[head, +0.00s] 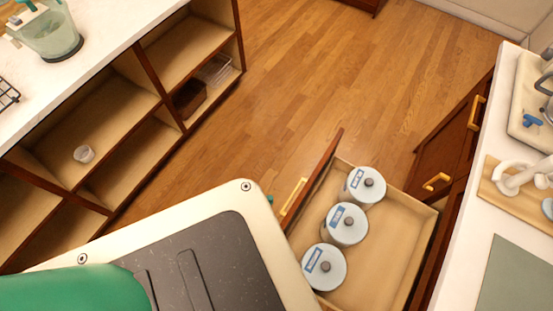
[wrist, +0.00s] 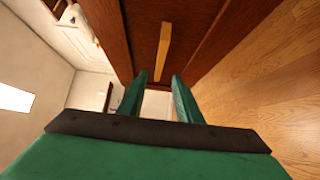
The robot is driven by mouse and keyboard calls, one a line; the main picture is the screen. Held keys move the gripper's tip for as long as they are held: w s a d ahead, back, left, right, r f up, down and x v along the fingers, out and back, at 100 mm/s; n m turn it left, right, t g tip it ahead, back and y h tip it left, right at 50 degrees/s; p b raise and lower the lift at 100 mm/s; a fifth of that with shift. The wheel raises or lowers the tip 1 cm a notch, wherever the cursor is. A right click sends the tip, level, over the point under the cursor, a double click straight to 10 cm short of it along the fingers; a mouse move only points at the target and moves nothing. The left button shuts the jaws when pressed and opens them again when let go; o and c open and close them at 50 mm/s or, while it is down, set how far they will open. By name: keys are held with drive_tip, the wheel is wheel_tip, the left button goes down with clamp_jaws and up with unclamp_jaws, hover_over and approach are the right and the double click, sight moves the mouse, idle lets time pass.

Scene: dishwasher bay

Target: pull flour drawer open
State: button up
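The drawer (head: 400,225) stands pulled out from the right-hand cabinet in the head view. It holds three pale lidded canisters with blue labels (head: 345,224), too small to read. Its brown front carries a yellow bar handle (head: 293,197). In the wrist view a yellow handle (wrist: 163,50) shows on a brown front. My gripper (wrist: 158,76) has its two green fingers apart, with the handle's near end between the tips in the picture. I see no finger closed on it. In the head view my own body hides most of the gripper.
A counter with open shelves (head: 95,115) stands at the left, with a small white cup (head: 84,154) on one shelf. Wooden floor (head: 290,90) is clear between the counters. Cabinet doors with yellow handles (head: 437,182) are beyond the drawer.

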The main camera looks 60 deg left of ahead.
drive_tip(key=v, duration=0.3)
drive_tip(key=shift+w, duration=0.1)
idle(0.5)
drive_tip(key=s+d+r+m+g+y, duration=0.1)
drive_tip(key=s+d+r+m+y, duration=0.15)
drive_tip(key=d+r+m, duration=1.15)
drive_tip(key=w+d+r+y, duration=0.1)
drive_tip(key=w+d+r, duration=0.2)
drive_tip(key=d+r, duration=0.5)
drive_tip(key=w+d+r+m+g+y, duration=0.1)
drive_tip(key=w+d+r, duration=0.2)
drive_tip(key=d+r, duration=0.5)
drive_tip(key=d, duration=0.4)
drive_tip(key=shift+w+d+r, duration=0.2)
drive_tip(key=shift+d, duration=0.1)
